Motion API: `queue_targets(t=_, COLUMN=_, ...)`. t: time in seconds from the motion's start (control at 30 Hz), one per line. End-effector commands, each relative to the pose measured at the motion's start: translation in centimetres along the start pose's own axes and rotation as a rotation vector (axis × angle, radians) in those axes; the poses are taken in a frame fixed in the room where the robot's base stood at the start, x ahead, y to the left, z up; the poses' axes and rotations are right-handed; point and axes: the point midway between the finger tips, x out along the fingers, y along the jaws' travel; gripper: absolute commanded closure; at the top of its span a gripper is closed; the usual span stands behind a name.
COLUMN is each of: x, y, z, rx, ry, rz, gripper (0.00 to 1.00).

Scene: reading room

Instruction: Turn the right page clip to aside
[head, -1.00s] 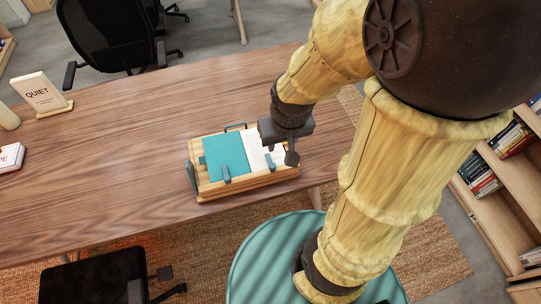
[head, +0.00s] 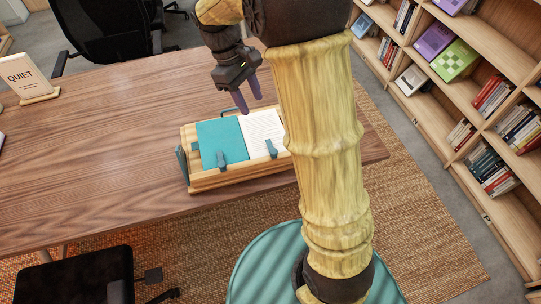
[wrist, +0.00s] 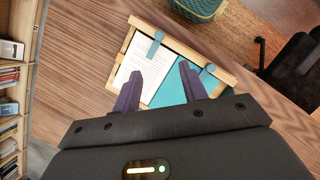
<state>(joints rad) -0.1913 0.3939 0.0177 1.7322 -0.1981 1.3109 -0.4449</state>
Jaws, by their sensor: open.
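A wooden book stand (head: 222,181) holds an open book with a teal left side (head: 221,137) and a white printed right page (head: 263,133). The right page clip (head: 271,148), teal, lies over the lower edge of the white page; it also shows in the wrist view (wrist: 154,46). The left page clip (head: 221,160) lies over the teal side's lower edge. My gripper (head: 250,102) is open and empty, above the back of the stand and apart from both clips. Its two purple fingers (wrist: 159,72) overlap the book in the wrist view.
The stand rests on a wooden table (head: 100,150) with clear room to its left. A QUIET sign (head: 22,75) stands at the far left. Bookshelves (head: 465,100) line the right. Black chairs (head: 90,275) stand in front of and behind the table.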

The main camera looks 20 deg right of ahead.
Motion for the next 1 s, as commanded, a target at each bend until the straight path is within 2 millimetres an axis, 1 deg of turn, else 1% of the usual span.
queue_targets(t=0.03, x=0.4, y=0.1, z=-0.8, rx=-0.026, ry=-0.022, rz=0.002, gripper=0.57)
queue_targets(t=0.1, x=0.1, y=0.1, z=-1.0, rx=-0.047, ry=-0.042, rz=0.002, gripper=0.57)
queue_targets(t=0.37, x=-0.3, y=0.0, z=-0.9, rx=-0.056, ry=-0.052, rz=0.002, gripper=0.57)
queue_targets(t=0.57, x=0.2, y=0.0, z=-0.9, rx=-0.055, ry=-0.052, rz=0.001, gripper=0.57)
queue_targets(t=0.67, x=1.2, y=0.1, z=-0.8, rx=-0.053, ry=-0.053, rz=0.000, gripper=0.57)
queue_targets(t=0.77, x=2.6, y=0.0, z=-0.7, rx=-0.053, ry=-0.054, rz=-0.001, gripper=0.57)
queue_targets(t=1.0, x=6.8, y=0.0, z=-0.5, rx=-0.052, ry=-0.053, rz=-0.001, gripper=0.57)
